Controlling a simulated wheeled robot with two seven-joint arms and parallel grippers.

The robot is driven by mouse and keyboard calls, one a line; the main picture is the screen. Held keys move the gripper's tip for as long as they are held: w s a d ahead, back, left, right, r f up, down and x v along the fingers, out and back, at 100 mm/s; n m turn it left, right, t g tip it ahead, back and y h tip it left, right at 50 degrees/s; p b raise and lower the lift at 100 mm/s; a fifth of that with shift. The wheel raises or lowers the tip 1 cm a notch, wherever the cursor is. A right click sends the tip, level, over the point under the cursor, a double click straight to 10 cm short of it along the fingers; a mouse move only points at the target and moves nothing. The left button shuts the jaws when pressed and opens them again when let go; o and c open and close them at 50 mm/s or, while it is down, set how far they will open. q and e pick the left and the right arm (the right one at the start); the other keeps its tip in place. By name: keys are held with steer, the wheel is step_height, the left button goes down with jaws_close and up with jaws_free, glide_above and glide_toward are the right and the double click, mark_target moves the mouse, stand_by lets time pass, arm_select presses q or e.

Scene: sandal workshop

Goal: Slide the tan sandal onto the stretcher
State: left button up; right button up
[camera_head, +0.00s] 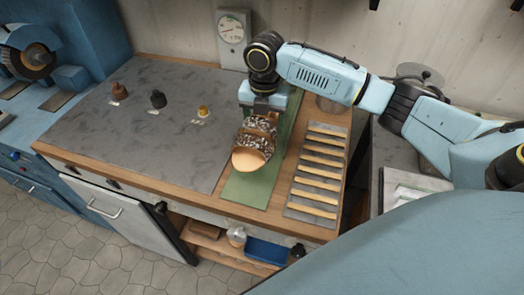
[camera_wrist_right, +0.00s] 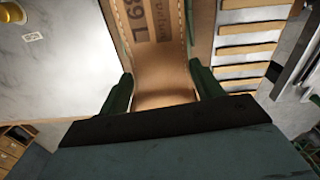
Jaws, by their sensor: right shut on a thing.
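The tan sandal (camera_head: 258,130), with dark-and-white patterned straps, is on the green mat area near the middle of the bench in the head view. A smooth, rounded pale-tan end (camera_head: 248,161) shows on its near side; I cannot tell whether this is the stretcher or the sandal's toe. My right gripper (camera_head: 262,103) is over the far end of the sandal. In the right wrist view, a stitched tan piece with dark printing (camera_wrist_right: 155,45) lies between the dark green fingers of my right gripper (camera_wrist_right: 160,90), which is shut on it. My left gripper is out of view.
A slatted rack (camera_head: 318,170) lies right of the green mat (camera_head: 240,192). Brown (camera_head: 119,91), black (camera_head: 158,98) and yellow-topped (camera_head: 203,111) small items stand on the grey bench top (camera_head: 130,125). A dial gauge (camera_head: 232,30) is behind. The grey top's front is clear.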

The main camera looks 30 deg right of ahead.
step_height(320, 180, down, 9)
steer(key=shift+r, duration=0.1)
stand_by(0.3)
steer(key=shift+f, duration=0.2)
steer(key=o, duration=1)
steer(key=shift+r, duration=0.1)
step_height(320, 180, up, 12)
steer(key=shift+r, duration=0.1)
steer(key=shift+s, duration=0.1)
